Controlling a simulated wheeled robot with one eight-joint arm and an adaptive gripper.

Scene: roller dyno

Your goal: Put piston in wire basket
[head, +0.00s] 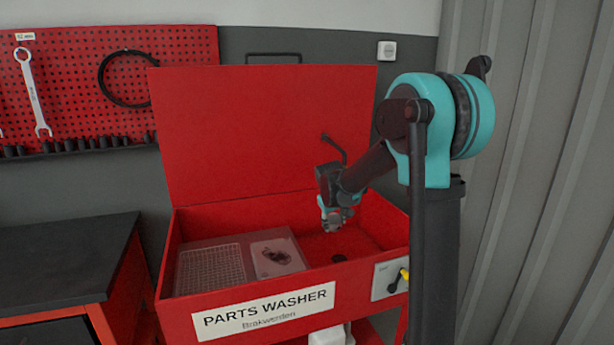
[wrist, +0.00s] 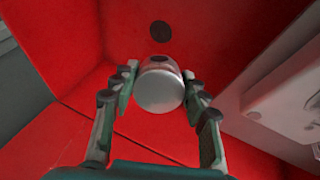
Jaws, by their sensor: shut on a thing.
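The piston (wrist: 159,88) is a pale metal cylinder with a rounded end. My gripper (wrist: 160,80) is shut on it, one finger on each side, and holds it above the red basin floor. In the head view my gripper (head: 334,217) is inside the right part of the open red parts washer, and the piston (head: 334,222) shows only as a small grey shape at the fingertips. The wire basket (head: 210,268) is a shallow mesh tray at the left of the basin, well to the left of my gripper. No piston lies in its visible part.
A pale tray (head: 276,258) with a dark part or stain sits between the basket and my gripper. The washer's raised red lid (head: 265,130) stands behind. A dark round drain (wrist: 160,31) is in the basin floor. A black bench (head: 65,250) stands at left.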

